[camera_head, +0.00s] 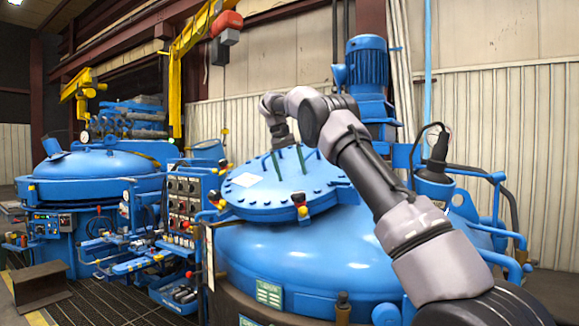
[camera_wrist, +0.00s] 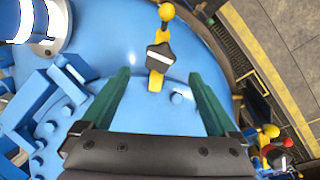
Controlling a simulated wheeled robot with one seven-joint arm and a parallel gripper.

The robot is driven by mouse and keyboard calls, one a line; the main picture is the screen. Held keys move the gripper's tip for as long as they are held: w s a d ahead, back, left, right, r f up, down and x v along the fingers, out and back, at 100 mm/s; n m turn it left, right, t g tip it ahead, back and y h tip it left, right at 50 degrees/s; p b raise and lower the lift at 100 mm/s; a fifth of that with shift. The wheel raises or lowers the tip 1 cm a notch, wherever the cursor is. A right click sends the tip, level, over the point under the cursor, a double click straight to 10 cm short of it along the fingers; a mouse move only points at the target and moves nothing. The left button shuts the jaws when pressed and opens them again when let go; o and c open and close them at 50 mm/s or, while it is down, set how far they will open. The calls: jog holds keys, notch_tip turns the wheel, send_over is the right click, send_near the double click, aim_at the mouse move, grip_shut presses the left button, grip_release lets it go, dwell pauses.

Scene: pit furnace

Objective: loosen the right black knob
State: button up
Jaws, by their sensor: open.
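Black knobs on yellow fittings sit at the rim of the large blue furnace lid (camera_head: 270,185). The right black knob (camera_head: 299,200) is at the lid's front edge, with red and yellow parts. A left one (camera_head: 213,198) is at the lid's left edge. My gripper (camera_head: 290,165) is above the lid, its green fingers pointing down, apart and empty. In the wrist view, a black knob with a pale stripe (camera_wrist: 160,58) on a yellow fitting appears beyond and between the open fingertips (camera_wrist: 159,76). I cannot tell which knob that is. No contact shows.
A tall blue motor (camera_head: 367,62) stands behind the lid. A control panel (camera_head: 183,195) is left of the furnace. Another blue furnace (camera_head: 95,175) is farther left. In the wrist view, blue brackets (camera_wrist: 60,95) lie left of the fingers, and another red, yellow and black fitting (camera_wrist: 272,145) at lower right.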

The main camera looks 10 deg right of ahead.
jog(key=shift+v, duration=1.2)
